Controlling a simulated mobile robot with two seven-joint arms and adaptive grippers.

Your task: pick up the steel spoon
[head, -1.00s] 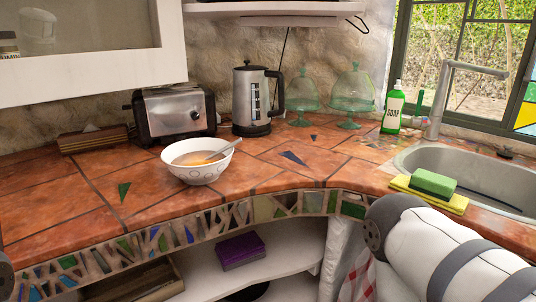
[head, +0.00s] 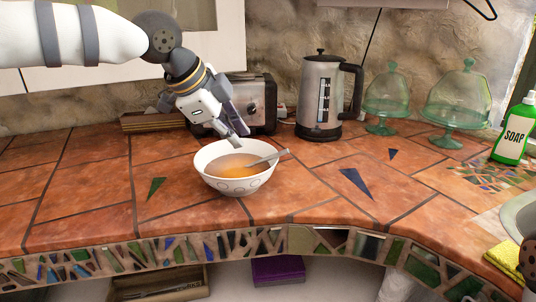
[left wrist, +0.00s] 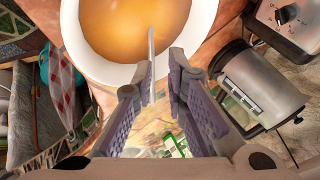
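The steel spoon (head: 270,158) leans in a white bowl (head: 240,188) of orange-brown soup, its handle sticking out over the right rim. In the left wrist view, the spoon's thin handle (left wrist: 152,42) rises from the bowl (left wrist: 88,62) into the gap between the fingers. My left gripper (head: 239,138) points down just above the bowl's back rim. In the left wrist view the gripper (left wrist: 160,82) is open, with a finger on each side of the handle; I cannot tell whether either touches it. My right gripper is not in view.
A toaster (head: 262,100) and a kettle (head: 318,98) stand behind the bowl. Green glass domes (head: 458,100) and a soap bottle (head: 514,133) are to the right. The tiled counter (head: 90,190) is clear left of the bowl.

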